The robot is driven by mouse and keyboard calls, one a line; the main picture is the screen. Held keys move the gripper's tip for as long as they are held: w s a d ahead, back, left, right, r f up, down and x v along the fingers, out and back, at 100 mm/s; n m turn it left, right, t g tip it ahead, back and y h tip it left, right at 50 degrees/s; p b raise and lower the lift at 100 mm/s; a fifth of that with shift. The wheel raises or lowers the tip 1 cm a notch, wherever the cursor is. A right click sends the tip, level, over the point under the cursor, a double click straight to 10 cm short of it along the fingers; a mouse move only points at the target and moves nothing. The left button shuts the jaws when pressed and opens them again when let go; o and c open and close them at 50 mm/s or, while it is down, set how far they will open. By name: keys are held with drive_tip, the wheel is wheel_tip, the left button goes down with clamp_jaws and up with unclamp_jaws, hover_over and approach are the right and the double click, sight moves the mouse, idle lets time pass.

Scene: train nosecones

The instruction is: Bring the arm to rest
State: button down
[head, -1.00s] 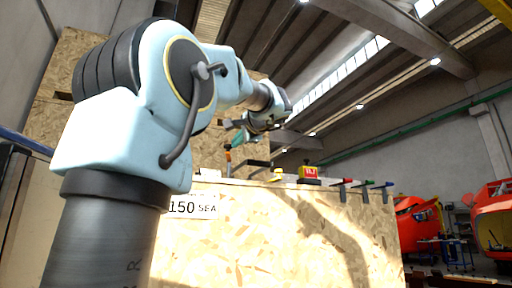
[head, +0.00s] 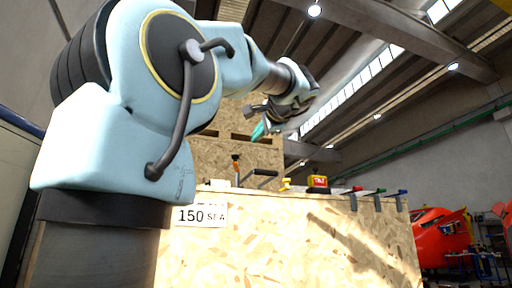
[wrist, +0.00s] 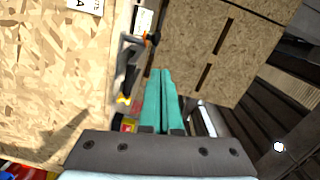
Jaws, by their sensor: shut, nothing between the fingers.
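My gripper (head: 262,130) is at the end of my light-blue arm, up in the air above the wooden crate (head: 290,245) in the head view. Its two green fingers also show in the wrist view (wrist: 160,98), lying side by side and shut with nothing between them. In the head view the gripper hangs clear of the crate top and touches nothing that I can see.
On the crate's top edge sit an orange-handled clamp (head: 237,170), a red and yellow box (head: 317,183) and several small coloured clamps (head: 376,192). A taller wooden box (head: 225,160) stands behind. Red nosecones (head: 442,236) are at the far right.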

drive_tip(key=shift+s, duration=0.65)
